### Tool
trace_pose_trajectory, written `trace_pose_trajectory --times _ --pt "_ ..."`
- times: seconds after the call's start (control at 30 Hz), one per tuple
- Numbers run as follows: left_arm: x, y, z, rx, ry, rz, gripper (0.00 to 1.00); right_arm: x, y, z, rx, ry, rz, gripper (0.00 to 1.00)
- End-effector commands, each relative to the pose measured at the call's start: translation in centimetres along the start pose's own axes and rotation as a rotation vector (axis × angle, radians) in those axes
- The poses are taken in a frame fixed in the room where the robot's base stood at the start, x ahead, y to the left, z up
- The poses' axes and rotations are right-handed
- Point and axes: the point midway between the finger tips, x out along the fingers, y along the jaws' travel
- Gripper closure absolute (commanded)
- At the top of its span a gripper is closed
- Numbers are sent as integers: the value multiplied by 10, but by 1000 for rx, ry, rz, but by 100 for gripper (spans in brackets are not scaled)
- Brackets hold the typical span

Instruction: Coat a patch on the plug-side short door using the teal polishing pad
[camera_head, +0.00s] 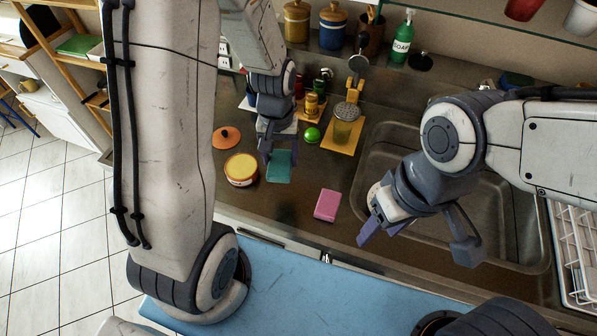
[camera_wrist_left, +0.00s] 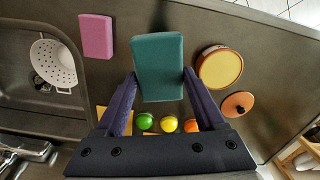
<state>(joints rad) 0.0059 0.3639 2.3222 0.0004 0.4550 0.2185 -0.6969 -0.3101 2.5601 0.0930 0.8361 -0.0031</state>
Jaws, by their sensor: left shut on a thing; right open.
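My left gripper (camera_head: 270,150) is shut on the teal polishing pad (camera_head: 280,167), holding it over the counter. In the left wrist view the pad (camera_wrist_left: 158,66) sits between the two fingers (camera_wrist_left: 158,85). An open round tin (camera_head: 241,169) with a yellow filling stands beside the pad; it also shows in the left wrist view (camera_wrist_left: 220,67). Its orange lid (camera_head: 227,137) appears to lie apart on the counter. My right gripper (camera_head: 418,246) is open and empty over the front edge of the sink. I cannot make out the plug-side short door; wall sockets (camera_head: 223,60) show at the back left.
A pink sponge (camera_head: 327,205) lies right of the pad. A yellow board (camera_head: 343,135) with a shaker and a green ball (camera_head: 312,135) are behind. The sink (camera_head: 510,230) and a dish rack (camera_head: 575,250) are at right.

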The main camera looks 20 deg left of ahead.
Motion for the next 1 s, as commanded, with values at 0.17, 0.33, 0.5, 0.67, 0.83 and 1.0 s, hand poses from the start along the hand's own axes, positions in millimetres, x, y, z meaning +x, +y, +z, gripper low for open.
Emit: trace_pose_trajectory --times 0.17,0.33,0.5,0.67,0.83,1.0 --pt "-6 -66 -40 -237 -8 -1 73 -55 -4 -3 -2 0 0 45" --pt "4 -111 -55 -380 -5 0 73 -76 -6 -4 -4 0 0 45" --pt "13 -130 -59 -434 -1 0 73 -81 -6 -4 -4 0 0 45" --pt "22 -131 -59 -437 0 0 73 -74 -5 -4 -4 0 0 45" --pt "37 -130 -59 -436 -1 0 73 -61 -4 -3 -5 0 0 45" --pt "56 -130 -59 -435 -1 0 73 -46 -3 -2 -4 0 0 45"
